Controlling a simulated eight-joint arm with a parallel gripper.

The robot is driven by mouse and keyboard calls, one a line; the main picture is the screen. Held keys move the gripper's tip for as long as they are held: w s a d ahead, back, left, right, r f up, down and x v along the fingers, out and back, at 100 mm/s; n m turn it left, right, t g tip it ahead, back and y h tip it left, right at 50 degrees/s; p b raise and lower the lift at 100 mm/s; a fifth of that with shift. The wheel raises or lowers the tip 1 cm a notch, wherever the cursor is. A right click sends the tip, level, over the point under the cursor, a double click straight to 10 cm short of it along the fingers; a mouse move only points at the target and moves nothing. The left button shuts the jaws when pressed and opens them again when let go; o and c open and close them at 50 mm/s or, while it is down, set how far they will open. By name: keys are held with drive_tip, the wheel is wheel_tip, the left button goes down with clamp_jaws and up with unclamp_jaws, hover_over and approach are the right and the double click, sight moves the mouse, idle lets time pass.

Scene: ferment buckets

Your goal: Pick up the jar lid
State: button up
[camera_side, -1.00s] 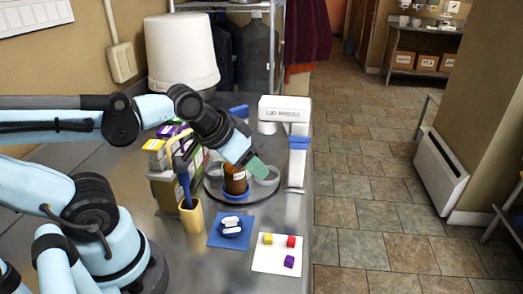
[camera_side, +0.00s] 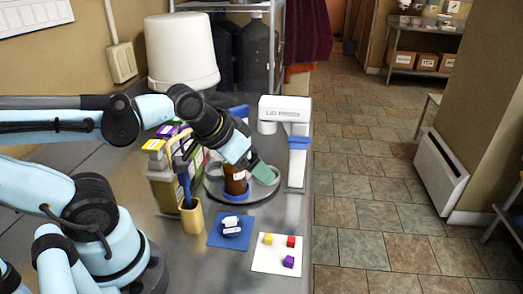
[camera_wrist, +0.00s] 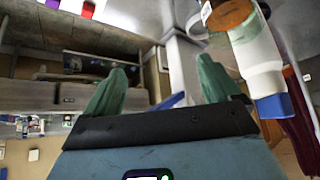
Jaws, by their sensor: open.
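My gripper (camera_side: 263,173) is open and empty, with its green fingertips just right of the brown jar (camera_side: 235,180) in the side view. In the wrist view, both green fingers of my gripper (camera_wrist: 160,88) are spread apart with nothing between them. The jar stands upright on a round dark tray (camera_side: 212,199) and has a white label; its top is hidden behind my gripper. A blue ring (camera_side: 230,197) shows at the jar's foot. A low round blue piece with white parts (camera_side: 231,226) lies on a blue mat (camera_side: 216,242). I cannot tell surely which piece is the jar lid.
A white card (camera_side: 262,266) bears coloured cubes. Boxes (camera_side: 163,155) stand behind.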

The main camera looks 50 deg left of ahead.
drive_tip(key=n+g, duration=0.7)
drive_tip(key=n, duration=0.6)
hover_over(230, 218)
drive_tip(key=f, duration=0.1)
drive_tip(key=shift+f, duration=5.95)
drive_tip(key=shift+c, duration=0.3)
drive_tip(key=c, duration=1.1)
